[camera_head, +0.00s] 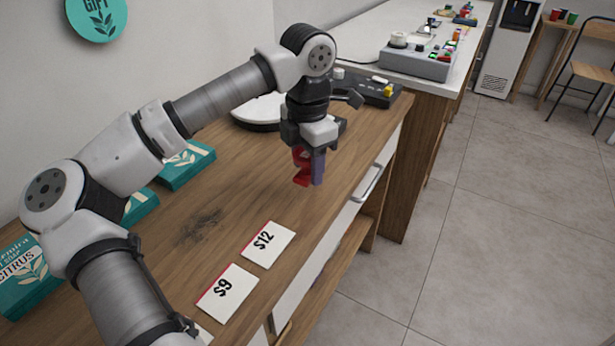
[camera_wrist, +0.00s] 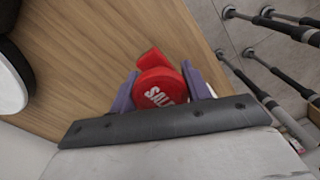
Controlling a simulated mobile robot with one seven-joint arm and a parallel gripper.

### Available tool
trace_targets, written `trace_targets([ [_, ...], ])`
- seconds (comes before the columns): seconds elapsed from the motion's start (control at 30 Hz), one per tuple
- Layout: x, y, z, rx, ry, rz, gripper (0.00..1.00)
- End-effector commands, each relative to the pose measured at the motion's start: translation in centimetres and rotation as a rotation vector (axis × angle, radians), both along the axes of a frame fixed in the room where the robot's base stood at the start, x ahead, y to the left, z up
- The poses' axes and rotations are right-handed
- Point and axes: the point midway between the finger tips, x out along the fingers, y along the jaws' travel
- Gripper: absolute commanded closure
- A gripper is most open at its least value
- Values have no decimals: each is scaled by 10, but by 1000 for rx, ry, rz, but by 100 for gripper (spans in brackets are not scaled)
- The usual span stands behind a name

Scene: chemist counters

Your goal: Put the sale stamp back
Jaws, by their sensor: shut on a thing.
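The sale stamp is red, with white "SALE"-like lettering on its round top; it shows in the wrist view (camera_wrist: 158,88) and in the head view (camera_head: 300,168). My gripper (camera_head: 310,170) is shut on it, with a purple finger on each side in the wrist view (camera_wrist: 168,90). The stamp hangs from the gripper over the wooden counter (camera_head: 215,245), toward its right edge. The head view does not clearly show whether its lower end touches the wood. My gripper hides part of the stamp.
Price cards reading $12 (camera_head: 268,244) and $9 (camera_head: 228,293) lie near the counter's front edge. Teal boxes (camera_head: 188,165) lie along the wall side. A round white-topped device (camera_head: 260,112) and a dark device with buttons (camera_head: 372,90) stand behind the gripper. A dark smudge (camera_head: 200,226) marks the wood.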

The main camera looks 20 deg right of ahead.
Motion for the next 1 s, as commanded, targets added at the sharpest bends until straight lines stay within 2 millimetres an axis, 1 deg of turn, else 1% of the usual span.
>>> trace_targets([
  [0.2,-1,0,-30,-1,4,0,67],
  [0.3,-1,0,-40,-1,3,0,67],
  [0.53,0,0,-41,0,1,0,67],
  [0.67,0,0,-45,1,1,0,67],
  [0.7,0,0,-44,0,1,0,50],
  [0.83,0,0,-43,0,1,0,33],
  [0.87,0,0,-43,0,1,0,31],
  [1.0,0,0,-43,0,1,0,31],
])
